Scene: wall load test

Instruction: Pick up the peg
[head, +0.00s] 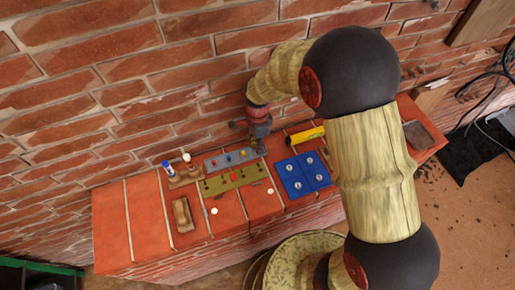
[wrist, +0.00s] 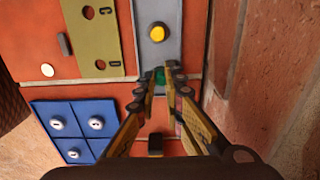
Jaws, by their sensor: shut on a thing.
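The grey-blue board (head: 213,164) lies on the brick ledge against the wall, with several small coloured pegs along it. A yellow peg (wrist: 157,33) stands on this board in the wrist view. My gripper (wrist: 161,82) is over the board's near end in that view, with its fingers closed around a small green peg (wrist: 159,76). Most of the green peg is hidden between the fingertips, and I cannot tell whether it is lifted. In the head view my gripper (head: 261,150) points down at the right end of the board.
An olive plate (head: 222,184) with lettered holes lies in front of the board. Blue panels (head: 301,177) with white knobs and a yellow cylinder (head: 306,135) lie to the right. A wooden block (head: 183,215) is at left. The brick wall (wrist: 270,70) is close beside my gripper.

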